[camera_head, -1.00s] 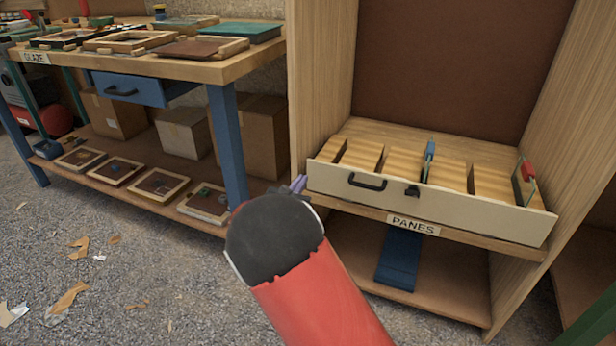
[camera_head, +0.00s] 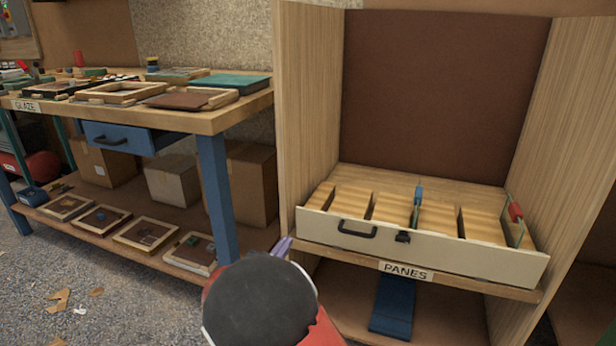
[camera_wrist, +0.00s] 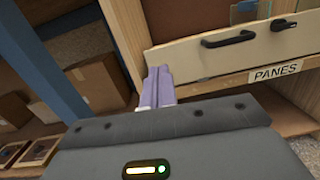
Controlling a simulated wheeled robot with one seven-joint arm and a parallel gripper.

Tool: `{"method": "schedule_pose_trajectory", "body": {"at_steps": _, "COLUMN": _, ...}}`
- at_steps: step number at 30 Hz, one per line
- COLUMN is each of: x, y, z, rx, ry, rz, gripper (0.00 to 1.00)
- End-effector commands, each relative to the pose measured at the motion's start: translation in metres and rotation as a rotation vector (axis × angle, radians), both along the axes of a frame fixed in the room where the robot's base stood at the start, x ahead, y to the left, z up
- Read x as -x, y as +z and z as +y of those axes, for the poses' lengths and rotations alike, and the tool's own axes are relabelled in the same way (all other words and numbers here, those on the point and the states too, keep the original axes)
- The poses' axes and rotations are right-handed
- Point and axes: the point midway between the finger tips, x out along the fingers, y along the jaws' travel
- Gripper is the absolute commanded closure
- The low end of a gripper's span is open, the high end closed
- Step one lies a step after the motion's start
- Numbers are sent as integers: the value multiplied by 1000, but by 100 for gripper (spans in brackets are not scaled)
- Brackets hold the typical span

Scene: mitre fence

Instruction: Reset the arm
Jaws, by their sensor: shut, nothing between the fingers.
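My gripper (camera_wrist: 158,84) shows in the wrist view as two pale purple fingers pressed together, with nothing between them. In the head view its purple fingertips (camera_head: 283,246) poke out beyond the dark round end of my red arm, which hides the rest of it. The gripper is in front of the left end of the panes drawer (camera_head: 465,262), near its front corner and apart from its handle (camera_head: 356,229). The drawer has a cream front with a dark latch (camera_head: 403,237) and holds wooden dividers, a blue-topped piece (camera_head: 418,194) and a red-topped piece (camera_head: 515,211).
The drawer sits in a wooden cabinet (camera_head: 307,90) above a "PANES" label (camera_head: 406,271). At left stands the glaze bench (camera_head: 215,121) with frames on top, a blue drawer (camera_head: 118,137), and boxes (camera_head: 250,181) beneath. Open floor lies at lower left.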

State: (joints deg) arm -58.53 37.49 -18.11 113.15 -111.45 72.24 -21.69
Motion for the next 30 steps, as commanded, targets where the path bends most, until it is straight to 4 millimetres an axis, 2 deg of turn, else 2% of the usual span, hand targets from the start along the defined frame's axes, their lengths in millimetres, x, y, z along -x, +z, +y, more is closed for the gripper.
{"method": "schedule_pose_trajectory", "body": {"at_steps": 2, "x": -1, "y": 12, "z": -32, "rx": -83, "ry": -83, "rz": 10, "gripper": 100}}
{"method": "schedule_pose_trajectory", "body": {"at_steps": 4, "x": 4, "y": 23, "z": -73, "rx": -197, "ry": -192, "rz": 24, "gripper": 100}}
{"method": "schedule_pose_trajectory", "body": {"at_steps": 7, "x": 25, "y": 38, "z": -145, "rx": -431, "ry": -398, "rz": 42, "gripper": 100}}
{"method": "schedule_pose_trajectory", "body": {"at_steps": 9, "x": 49, "y": 44, "z": -191, "rx": -616, "ry": -548, "rz": 45, "gripper": 100}}
{"method": "schedule_pose_trajectory", "body": {"at_steps": 12, "x": 91, "y": 48, "z": -241, "rx": -883, "ry": -745, "rz": 33, "gripper": 100}}
{"method": "schedule_pose_trajectory", "body": {"at_steps": 15, "x": 136, "y": 50, "z": -274, "rx": -1156, "ry": -920, "rz": 0, "gripper": 100}}
{"method": "schedule_pose_trajectory", "body": {"at_steps": 19, "x": 194, "y": 52, "z": -293, "rx": -1513, "ry": -1112, "rz": -70, "gripper": 100}}
{"method": "schedule_pose_trajectory", "body": {"at_steps": 24, "x": 257, "y": 58, "z": -289, "rx": -1982, "ry": -1293, "rz": -202, "gripper": 100}}
{"method": "schedule_pose_trajectory", "body": {"at_steps": 27, "x": 282, "y": 64, "z": -278, "rx": -2224, "ry": -1350, "rz": -282, "gripper": 100}}
{"method": "schedule_pose_trajectory", "body": {"at_steps": 30, "x": 297, "y": 70, "z": -267, "rx": -2407, "ry": -1375, "rz": -346, "gripper": 100}}
